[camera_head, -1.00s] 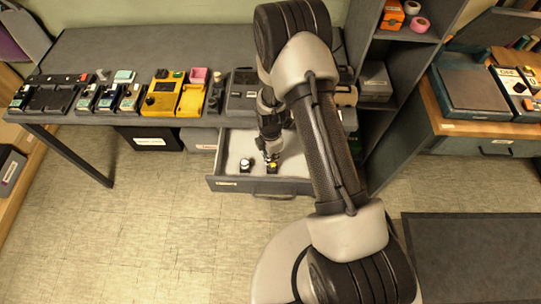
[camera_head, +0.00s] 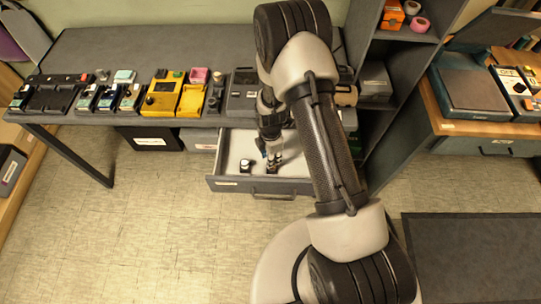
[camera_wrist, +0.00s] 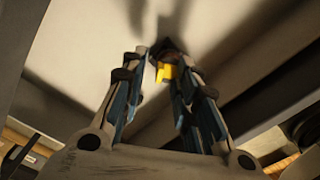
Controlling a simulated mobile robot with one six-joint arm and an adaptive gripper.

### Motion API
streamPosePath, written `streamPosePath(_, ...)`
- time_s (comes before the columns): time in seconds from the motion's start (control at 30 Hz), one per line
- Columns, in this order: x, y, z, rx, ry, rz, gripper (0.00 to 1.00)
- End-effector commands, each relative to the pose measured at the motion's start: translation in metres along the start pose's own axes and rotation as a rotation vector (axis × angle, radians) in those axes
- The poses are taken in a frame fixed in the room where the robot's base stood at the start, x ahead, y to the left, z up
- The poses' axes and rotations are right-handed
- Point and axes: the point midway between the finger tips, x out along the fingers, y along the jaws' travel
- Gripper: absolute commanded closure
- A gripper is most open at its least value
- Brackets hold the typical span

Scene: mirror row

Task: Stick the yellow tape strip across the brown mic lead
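My gripper (camera_wrist: 160,64) reaches down into the open drawer (camera_head: 232,183). In the wrist view its two fingers stand apart, with a gap between the tips. A small yellow piece (camera_wrist: 166,73), apparently the tape strip, shows at the fingertips, nearer the right finger. A dark object (camera_wrist: 172,46) lies just beyond it. In the head view the gripper (camera_head: 272,160) is over a small dark item (camera_head: 271,170) on the drawer floor, and no yellow is clear there. I cannot make out the brown mic lead in either view.
The drawer walls are close around the gripper. The desk (camera_head: 120,48) above holds several pedals and a yellow box (camera_head: 160,97). A shelf unit (camera_head: 393,110) stands at the right.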

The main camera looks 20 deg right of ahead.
Motion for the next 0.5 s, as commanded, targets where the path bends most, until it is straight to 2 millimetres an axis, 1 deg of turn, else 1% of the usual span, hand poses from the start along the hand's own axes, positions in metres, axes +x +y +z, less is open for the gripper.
streamPosePath(0.07, -0.004, 0.001, 0.0, 0.0, 0.0, 0.001, 0.72)
streamPosePath(0.17, -0.015, 0.002, 0.0, 0.0, -0.001, 0.003, 0.72)
streamPosePath(0.27, -0.035, 0.001, 0.0, 0.0, -0.001, 0.004, 0.72)
streamPosePath(0.5, -0.086, 0.001, 0.0, 0.0, -0.001, 0.005, 0.72)
